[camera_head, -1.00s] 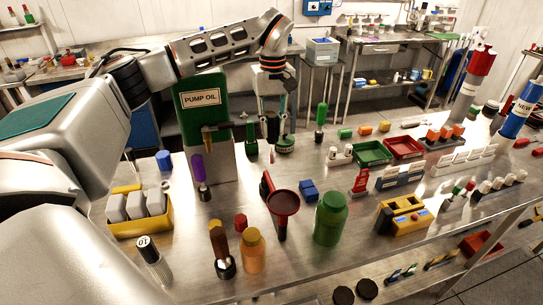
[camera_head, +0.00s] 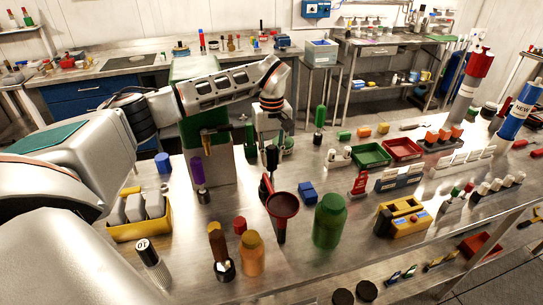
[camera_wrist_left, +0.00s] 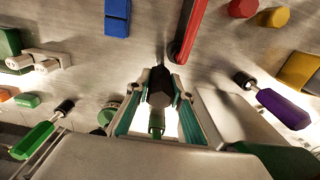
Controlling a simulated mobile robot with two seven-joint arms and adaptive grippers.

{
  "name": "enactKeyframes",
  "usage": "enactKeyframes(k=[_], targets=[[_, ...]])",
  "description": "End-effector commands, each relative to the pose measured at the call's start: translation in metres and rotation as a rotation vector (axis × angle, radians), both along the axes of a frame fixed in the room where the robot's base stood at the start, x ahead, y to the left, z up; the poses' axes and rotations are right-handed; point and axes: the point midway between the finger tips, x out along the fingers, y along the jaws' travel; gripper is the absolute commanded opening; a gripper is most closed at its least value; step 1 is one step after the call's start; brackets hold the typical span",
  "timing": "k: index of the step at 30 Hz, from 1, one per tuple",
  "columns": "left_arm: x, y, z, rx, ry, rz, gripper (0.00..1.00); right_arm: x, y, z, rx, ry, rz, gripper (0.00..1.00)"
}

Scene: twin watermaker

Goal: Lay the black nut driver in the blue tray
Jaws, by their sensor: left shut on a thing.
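My left gripper (camera_head: 272,147) is shut on the black nut driver (camera_head: 271,158), holding it upright over the bench behind the red funnel. In the left wrist view the dark nut driver (camera_wrist_left: 160,86) sits between the teal-padded fingers (camera_wrist_left: 158,108); a green part shows just below it, and I cannot tell what it belongs to. I cannot make out a blue tray in either view. My right gripper is not in view.
A purple-handled driver (camera_head: 197,172) stands left. A green tray (camera_head: 371,154) and red tray (camera_head: 403,149) lie right. The green pump-oil can (camera_head: 208,145) is behind my arm.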

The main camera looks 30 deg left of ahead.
Motion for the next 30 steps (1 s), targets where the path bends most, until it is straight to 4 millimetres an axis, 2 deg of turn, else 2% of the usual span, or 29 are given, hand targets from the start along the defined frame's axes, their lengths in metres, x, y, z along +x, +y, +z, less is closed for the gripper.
enactKeyframes(k=[2, 3, 5, 17, 23, 30], targets=[[0.0, 0.0, -0.001, 0.0, 0.0, 0.0, 0.03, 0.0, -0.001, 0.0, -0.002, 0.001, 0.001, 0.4], [0.0, 0.0, -0.002, 0.0, 0.0, 0.0, 0.27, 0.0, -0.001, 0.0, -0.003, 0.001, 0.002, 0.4], [0.0, 0.0, -0.002, 0.001, 0.001, 0.0, 0.39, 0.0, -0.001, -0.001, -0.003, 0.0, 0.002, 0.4], [0.0, 0.0, 0.002, 0.001, -0.001, 0.001, 0.39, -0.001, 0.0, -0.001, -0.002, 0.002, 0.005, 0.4], [0.001, 0.001, 0.028, 0.001, -0.005, 0.002, 0.39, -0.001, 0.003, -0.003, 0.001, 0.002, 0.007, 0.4], [0.001, 0.001, 0.076, 0.001, -0.005, 0.001, 0.39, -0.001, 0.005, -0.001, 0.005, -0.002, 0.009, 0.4]])
